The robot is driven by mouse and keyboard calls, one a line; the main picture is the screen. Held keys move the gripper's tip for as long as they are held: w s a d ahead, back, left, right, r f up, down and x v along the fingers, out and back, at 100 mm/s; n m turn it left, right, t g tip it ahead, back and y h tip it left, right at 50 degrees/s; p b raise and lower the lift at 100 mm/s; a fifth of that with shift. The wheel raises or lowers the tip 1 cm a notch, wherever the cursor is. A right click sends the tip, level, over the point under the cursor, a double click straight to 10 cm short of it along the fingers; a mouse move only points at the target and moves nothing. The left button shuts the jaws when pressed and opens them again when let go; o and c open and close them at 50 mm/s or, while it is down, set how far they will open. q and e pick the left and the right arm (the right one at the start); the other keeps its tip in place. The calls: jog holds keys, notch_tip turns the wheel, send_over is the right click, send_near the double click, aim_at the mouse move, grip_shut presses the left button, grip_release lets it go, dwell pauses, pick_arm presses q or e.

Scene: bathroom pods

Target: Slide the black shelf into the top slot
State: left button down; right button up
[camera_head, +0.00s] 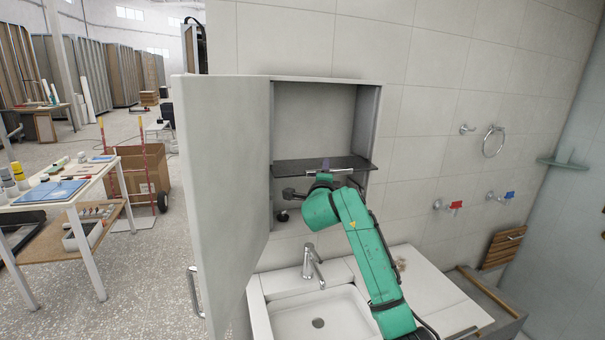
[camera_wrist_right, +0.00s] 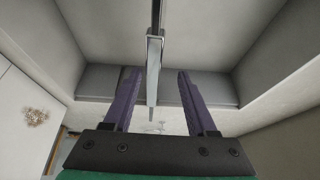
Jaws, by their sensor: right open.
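The black shelf (camera_head: 300,167) lies level inside the open grey wall cabinet (camera_head: 312,88), in the lower middle of its opening. Its front edge sticks out slightly. In the right wrist view the shelf (camera_wrist_right: 156,18) shows edge-on, with a pale strip on its front edge between my fingers. My right gripper (camera_wrist_right: 158,76) is open, its purple fingers on either side of that edge, with gaps visible. In the head view this gripper (camera_head: 325,170) is at the shelf's front edge, partly hidden by my green arm. I cannot make out the slots. My left gripper is not in view.
The cabinet door (camera_head: 222,180) stands wide open on the left. Below are a sink (camera_head: 320,318) with a chrome faucet (camera_head: 312,265) and a white counter. Tiled wall with a towel ring (camera_head: 493,141) lies right. A work table (camera_head: 75,190) stands far left.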

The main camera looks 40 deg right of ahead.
jog(key=w+a+b+v, duration=0.1)
jog(key=b+v, duration=0.5)
jog(key=v, duration=1)
jog(key=shift+w+a+r+n+t, duration=0.2)
jog(key=shift+w+r+n+t, duration=0.1)
jog(key=shift+r+n, duration=0.1)
jog(key=shift+d, duration=0.1)
